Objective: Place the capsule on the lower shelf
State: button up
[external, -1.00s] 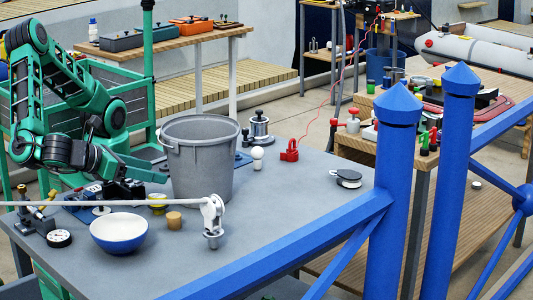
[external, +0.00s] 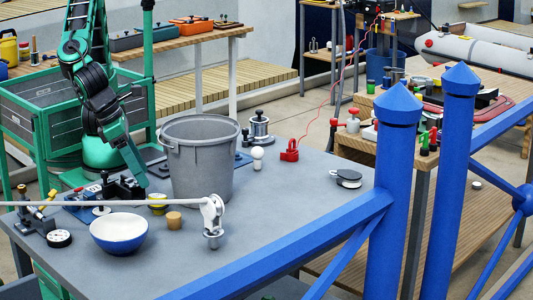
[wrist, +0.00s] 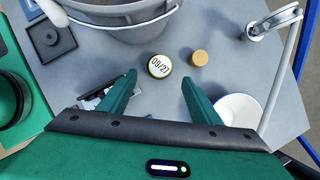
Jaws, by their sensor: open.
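A short round piece with a yellow rim and a white top marked 09/27 (wrist: 159,66) stands on the grey table; it looks like the capsule, though its name is not shown. It also shows in the external view (external: 157,204), left of the bucket. My gripper (wrist: 159,80) is open and empty above the table, pointing down. In the wrist view the capsule appears just beyond the fingertips, between their lines. A wooden lower shelf (external: 440,225) shows under the bench at right, partly behind blue posts. Which shelf the task means is not clear.
A grey bucket (external: 200,160) stands behind the capsule. A cork-coloured cylinder (external: 174,220) and a blue-white bowl (external: 118,232) are close by. A white rod (external: 110,202) crosses in front. Black gear (external: 122,188) lies left. The right half of the grey table is mostly clear.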

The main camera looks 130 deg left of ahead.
aim_at(156, 196)
jog(key=x, duration=0.9)
jog(key=shift+w+a+f, duration=0.15)
jog(key=c, duration=1.1)
notch_tip(156, 196, up, 7)
jog(key=shift+f, duration=0.1)
jog(key=s+a, duration=0.1)
jog(key=s, duration=0.4)
jog(key=s+a, duration=0.2)
jog(key=s, duration=0.4)
jog(key=s+a, duration=0.1)
jog(key=s, duration=0.5)
jog(key=shift+s+a, duration=0.2)
jog(key=shift+a, duration=0.2)
